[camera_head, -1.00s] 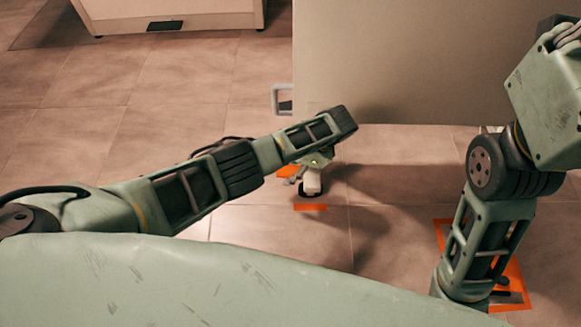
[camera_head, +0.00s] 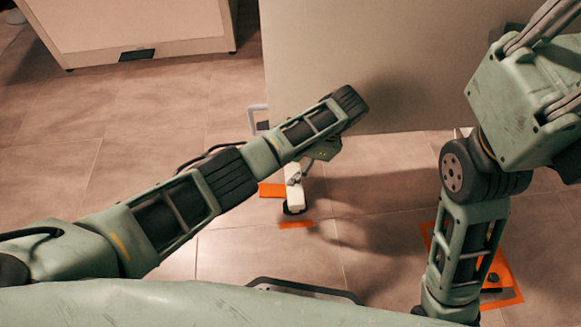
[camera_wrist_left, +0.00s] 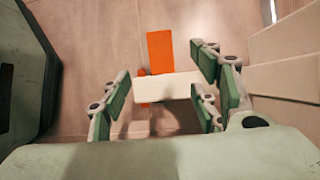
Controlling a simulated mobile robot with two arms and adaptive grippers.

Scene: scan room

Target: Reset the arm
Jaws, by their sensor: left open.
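My left arm (camera_head: 205,195) reaches across the middle of the head view, its far end in front of a large beige panel. My left gripper (camera_head: 297,179) shows small and partly hidden below that end. In the left wrist view my left gripper (camera_wrist_left: 163,95) is open, its green-padded fingers spread apart. A white bar-like part (camera_wrist_left: 175,87) shows between and beyond the fingers; I cannot tell whether they touch it. My right arm (camera_head: 470,205) is folded at the right of the head view. Its gripper is not in view.
The beige panel (camera_head: 410,65) with a grey side handle (camera_head: 255,119) fills the upper right. A pale cabinet (camera_head: 130,25) stands at the back left. Orange floor markings (camera_head: 296,224) lie below my left gripper. Tiled floor at the left is clear.

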